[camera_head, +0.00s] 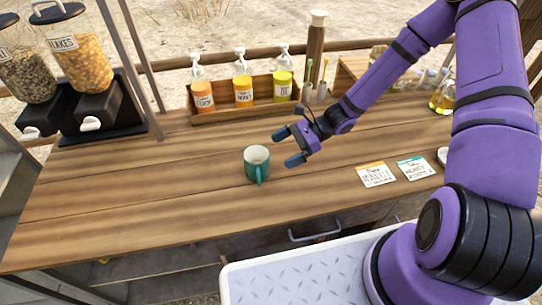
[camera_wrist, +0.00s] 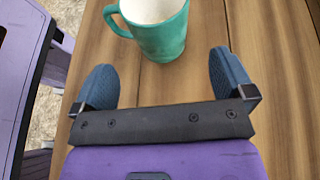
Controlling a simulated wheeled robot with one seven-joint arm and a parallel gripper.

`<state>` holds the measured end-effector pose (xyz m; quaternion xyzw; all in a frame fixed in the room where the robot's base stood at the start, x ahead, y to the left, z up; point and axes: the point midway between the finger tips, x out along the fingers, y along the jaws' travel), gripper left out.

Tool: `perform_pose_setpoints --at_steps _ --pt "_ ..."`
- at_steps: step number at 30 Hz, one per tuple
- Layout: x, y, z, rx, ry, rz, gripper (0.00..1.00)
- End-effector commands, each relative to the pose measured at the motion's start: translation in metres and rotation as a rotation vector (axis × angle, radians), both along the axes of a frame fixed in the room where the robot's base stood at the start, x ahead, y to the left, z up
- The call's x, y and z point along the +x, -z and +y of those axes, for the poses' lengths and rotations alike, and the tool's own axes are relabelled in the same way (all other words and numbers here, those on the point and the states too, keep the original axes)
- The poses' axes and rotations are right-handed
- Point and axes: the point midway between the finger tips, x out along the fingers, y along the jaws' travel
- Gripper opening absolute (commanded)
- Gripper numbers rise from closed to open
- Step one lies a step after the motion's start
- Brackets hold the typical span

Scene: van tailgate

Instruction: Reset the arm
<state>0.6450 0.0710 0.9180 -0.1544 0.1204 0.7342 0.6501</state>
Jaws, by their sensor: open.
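My purple arm reaches in from the right over the wooden counter. My gripper (camera_head: 288,148) is open and empty, with its two blue fingertips spread apart. It is just to the right of a teal mug (camera_head: 257,166), which stands upright on the counter. In the wrist view the mug (camera_wrist: 164,36) shows beyond the open fingers of the gripper (camera_wrist: 164,80), with its handle to the left. The mug's inside looks pale and its bottom is not visible in the wrist view.
A wooden box (camera_head: 243,111) with several pump bottles stands at the back. Two cereal dispensers (camera_head: 82,62) are at the back left. Two cards, one orange-topped (camera_head: 375,175) and one teal-topped (camera_head: 415,168), lie to the right. The left of the counter (camera_head: 130,195) is clear.

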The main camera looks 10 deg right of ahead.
Motion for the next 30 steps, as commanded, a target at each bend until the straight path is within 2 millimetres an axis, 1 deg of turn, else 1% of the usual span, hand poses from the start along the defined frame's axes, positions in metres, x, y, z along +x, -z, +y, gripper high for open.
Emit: perform_pose_setpoints --at_steps 1,3,6,9,14,17,20,23,30 --pt "0.001 -0.003 -0.008 -0.002 0.002 0.0 1.0" --pt "0.002 -0.007 -0.016 -0.002 0.001 -0.002 1.0" --pt "0.003 -0.01 -0.024 -0.001 0.001 0.0 1.0" --pt "0.003 -0.012 -0.029 0.0 0.001 0.002 1.0" --pt "0.003 -0.013 -0.031 -0.001 -0.002 0.001 1.0" --pt "0.003 -0.017 -0.032 -0.017 -0.019 -0.018 1.0" --pt "0.001 -0.028 -0.036 -0.057 -0.063 -0.064 1.0" --pt "-0.002 -0.044 -0.042 -0.114 -0.128 -0.131 1.0" --pt "-0.012 -0.091 -0.057 -0.259 -0.295 -0.299 1.0"
